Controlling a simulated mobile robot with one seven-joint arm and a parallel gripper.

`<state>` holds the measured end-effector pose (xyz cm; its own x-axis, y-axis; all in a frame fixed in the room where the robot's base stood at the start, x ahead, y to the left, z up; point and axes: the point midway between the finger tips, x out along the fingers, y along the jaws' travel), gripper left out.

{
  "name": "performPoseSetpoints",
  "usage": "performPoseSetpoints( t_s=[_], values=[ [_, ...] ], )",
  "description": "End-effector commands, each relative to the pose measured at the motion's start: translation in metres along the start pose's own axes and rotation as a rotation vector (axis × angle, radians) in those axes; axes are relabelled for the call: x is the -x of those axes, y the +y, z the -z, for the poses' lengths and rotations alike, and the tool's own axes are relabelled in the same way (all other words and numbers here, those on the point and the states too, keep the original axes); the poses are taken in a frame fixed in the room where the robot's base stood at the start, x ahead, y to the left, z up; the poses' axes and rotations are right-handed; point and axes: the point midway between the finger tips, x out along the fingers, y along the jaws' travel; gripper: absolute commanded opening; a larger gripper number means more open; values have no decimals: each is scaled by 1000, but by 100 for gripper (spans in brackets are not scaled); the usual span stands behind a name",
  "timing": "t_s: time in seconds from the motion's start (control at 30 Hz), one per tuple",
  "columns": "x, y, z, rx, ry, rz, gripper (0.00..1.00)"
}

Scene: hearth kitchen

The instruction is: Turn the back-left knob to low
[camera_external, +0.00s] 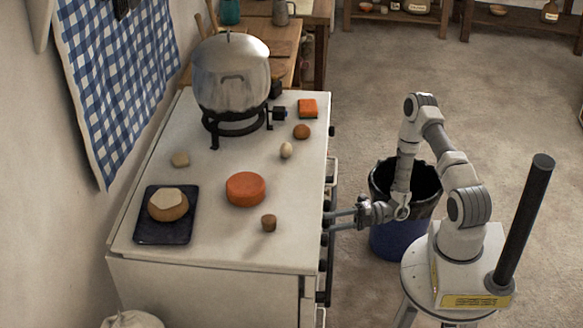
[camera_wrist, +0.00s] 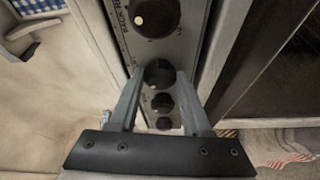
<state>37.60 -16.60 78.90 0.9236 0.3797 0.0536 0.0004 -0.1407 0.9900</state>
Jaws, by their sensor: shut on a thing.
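My gripper (camera_external: 331,219) reaches the front panel of the white stove (camera_external: 215,215) from the right in the external view. In the wrist view its two fingers (camera_wrist: 160,78) are closed on either side of a round black knob (camera_wrist: 159,73). A pale mark shows low on this knob's left side. Its label is too small or covered to read, so I cannot tell which burner it serves. A larger-looking black knob (camera_wrist: 156,16) with a pale dot is nearer the top, beside partly legible lettering. Smaller-looking knobs (camera_wrist: 162,102) line up below.
A steel pot (camera_external: 231,75) stands on a burner at the stove's back. An orange round block (camera_external: 245,189), a dark tray (camera_external: 149,232) with a bread-like item and several small things lie on the stovetop. A blue bin (camera_external: 392,240) stands behind my arm.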

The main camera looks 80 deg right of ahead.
Motion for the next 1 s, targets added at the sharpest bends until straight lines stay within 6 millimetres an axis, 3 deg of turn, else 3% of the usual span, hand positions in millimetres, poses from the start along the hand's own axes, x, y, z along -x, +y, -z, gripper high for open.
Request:
performPoseSetpoints(
  t_s=[1.0],
  values=[
    [-1,6,2,891,-1,373,0]
  ],
)
